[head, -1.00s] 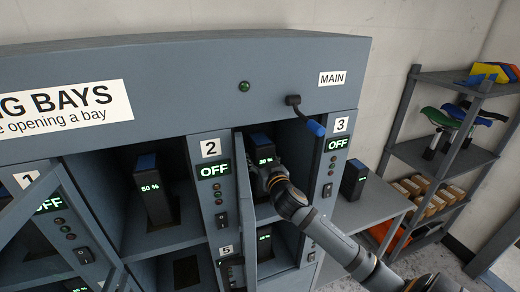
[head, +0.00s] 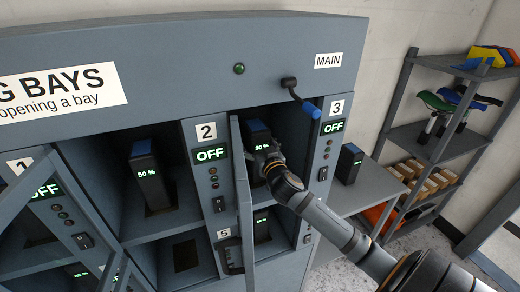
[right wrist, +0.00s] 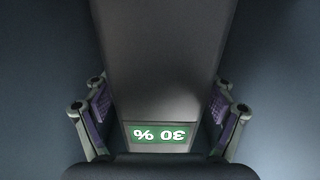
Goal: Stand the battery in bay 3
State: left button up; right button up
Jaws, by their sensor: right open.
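A dark battery with a blue top (head: 256,127) stands upright in the open bay left of the panel marked 3 (head: 337,107). In the right wrist view this battery (right wrist: 165,60) fills the middle, and its green display reads 30 %, upside down. My right gripper (head: 264,156) reaches into the bay at the battery's front. In the right wrist view its fingers (right wrist: 160,115) are open, one on each side of the battery, with visible gaps. The bay 3 display reads OFF. Another blue-topped battery (head: 349,164) stands on the side shelf. My left gripper is out of view.
An open door (head: 243,200) stands at the bay's left edge. A blue-handled lever (head: 311,109) hangs above the bay under the MAIN label. A 50 % battery (head: 149,180) stands in bay 2. A storage rack (head: 410,131) is at the right.

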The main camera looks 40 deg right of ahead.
jog(key=p+v, duration=0.3)
jog(key=v, duration=0.9)
